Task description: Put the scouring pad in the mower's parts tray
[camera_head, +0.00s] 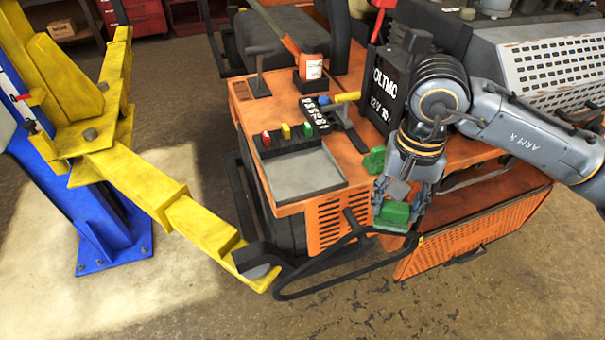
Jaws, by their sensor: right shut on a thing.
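My right gripper (400,205) points down at the front right corner of the orange mower (335,222). It is shut on a green block-like thing, which looks like the scouring pad (394,214); the fingers hide part of it. The parts tray (303,178) is a shallow grey recess in the mower's top, left of my right gripper. Its floor looks bare. My left gripper is not in view.
Another green piece (373,161) lies on the mower's deck between the tray and my right arm. Coloured knobs and levers line the tray's back edge. A black box (385,92) stands behind. A yellow lift arm (150,190) and black bar flank the mower's front.

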